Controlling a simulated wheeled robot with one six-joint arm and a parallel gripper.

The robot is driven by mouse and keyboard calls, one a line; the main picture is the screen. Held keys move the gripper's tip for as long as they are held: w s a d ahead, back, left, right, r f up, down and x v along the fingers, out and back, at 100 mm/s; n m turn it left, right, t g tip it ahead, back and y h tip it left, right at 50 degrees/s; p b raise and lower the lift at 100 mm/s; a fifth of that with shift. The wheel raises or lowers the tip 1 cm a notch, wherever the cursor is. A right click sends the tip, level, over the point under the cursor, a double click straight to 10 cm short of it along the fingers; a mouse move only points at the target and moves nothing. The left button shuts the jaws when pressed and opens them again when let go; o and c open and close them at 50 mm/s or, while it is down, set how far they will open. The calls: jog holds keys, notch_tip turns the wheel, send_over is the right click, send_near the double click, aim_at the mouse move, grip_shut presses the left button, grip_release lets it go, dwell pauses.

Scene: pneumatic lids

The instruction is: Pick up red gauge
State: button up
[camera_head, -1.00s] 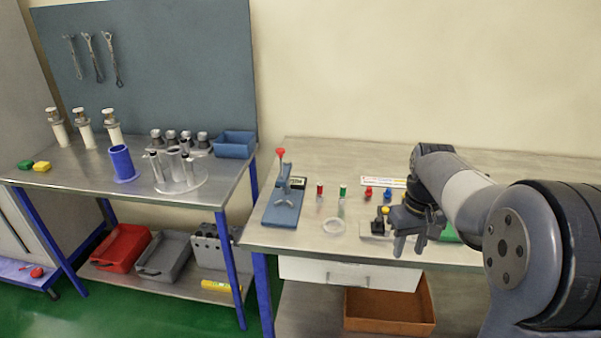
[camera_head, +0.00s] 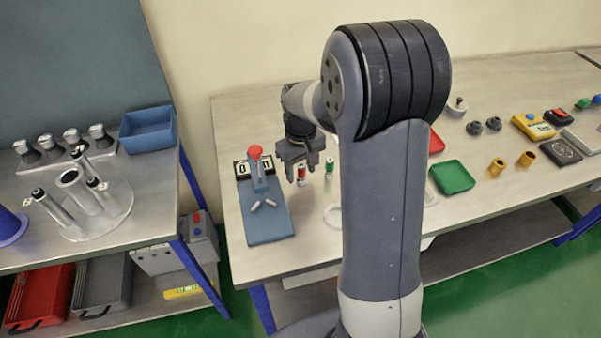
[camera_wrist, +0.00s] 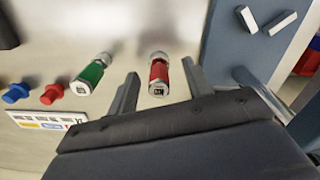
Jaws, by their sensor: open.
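The red gauge (camera_head: 301,173) is a small red cylinder with silver ends, standing on the right-hand table beside the blue press fixture. In the wrist view the red gauge (camera_wrist: 158,74) shows between and just beyond the two fingers, nearer the right one, with a visible gap to the left one. My gripper (camera_head: 300,172) is open and hovers close over it; in the wrist view its fingers (camera_wrist: 160,84) are apart and hold nothing. Whether either finger touches the gauge I cannot tell.
A green gauge (camera_wrist: 90,74) stands close beside the red one. The blue fixture (camera_head: 266,222) with a red knob is on the other side. Blue (camera_wrist: 15,92) and red (camera_wrist: 52,93) knobs and a labelled strip (camera_wrist: 45,118) lie nearby. A green tray (camera_head: 452,177) is farther right.

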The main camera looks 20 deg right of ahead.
jog(key=shift+f, duration=0.6)
jog(key=shift+c, duration=0.6)
grip_shut()
